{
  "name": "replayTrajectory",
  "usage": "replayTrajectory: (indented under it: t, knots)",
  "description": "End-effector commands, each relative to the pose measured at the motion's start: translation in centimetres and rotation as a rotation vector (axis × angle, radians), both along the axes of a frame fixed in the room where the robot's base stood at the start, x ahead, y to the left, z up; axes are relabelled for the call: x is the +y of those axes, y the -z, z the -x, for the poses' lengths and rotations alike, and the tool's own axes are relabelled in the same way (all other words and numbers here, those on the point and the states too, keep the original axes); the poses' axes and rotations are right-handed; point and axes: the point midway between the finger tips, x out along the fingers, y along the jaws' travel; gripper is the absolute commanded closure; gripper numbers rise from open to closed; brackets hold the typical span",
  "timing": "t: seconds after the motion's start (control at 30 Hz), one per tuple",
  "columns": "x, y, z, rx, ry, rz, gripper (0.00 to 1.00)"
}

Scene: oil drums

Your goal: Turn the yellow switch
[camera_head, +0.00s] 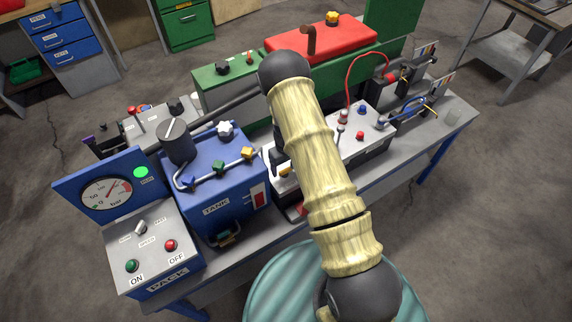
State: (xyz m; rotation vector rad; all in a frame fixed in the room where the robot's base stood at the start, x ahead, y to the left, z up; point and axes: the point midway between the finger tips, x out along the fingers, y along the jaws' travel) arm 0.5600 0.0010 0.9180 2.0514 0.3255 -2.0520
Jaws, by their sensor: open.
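Several yellow parts show, and I cannot tell which is the switch. A small yellow piece (285,171) is low on the white panel, partly covered by my arm. A yellow knob (331,18) tops the red tank (335,40). My arm reaches up from the bottom and crosses the bench. A dark part beside it, seemingly my gripper (277,158), is close to the small yellow piece. The upper arm hides most of it. It is open; I see nothing held.
A gauge box (157,240) with green and red buttons stands at the front left. The white panel (372,140) carries red and blue knobs, with a red cable (352,75) behind. A dark cylinder (176,143) rises by the blue tank.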

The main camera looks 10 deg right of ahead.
Motion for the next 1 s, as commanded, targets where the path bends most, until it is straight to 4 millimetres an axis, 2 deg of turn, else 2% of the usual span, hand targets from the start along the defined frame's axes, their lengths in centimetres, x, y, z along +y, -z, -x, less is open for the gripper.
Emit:
replayTrajectory:
  t: [0.13,0.43,0.67,1.0]
  knots:
    - [0.00,0.96,0.07,0.001,0.001,0.000,0.24]
    - [0.01,1.14,0.03,0.000,0.000,0.000,0.24]
    - [0.01,1.12,0.04,0.000,0.000,0.000,0.68]
    - [0.01,1.19,0.06,0.000,0.026,0.000,0.68]
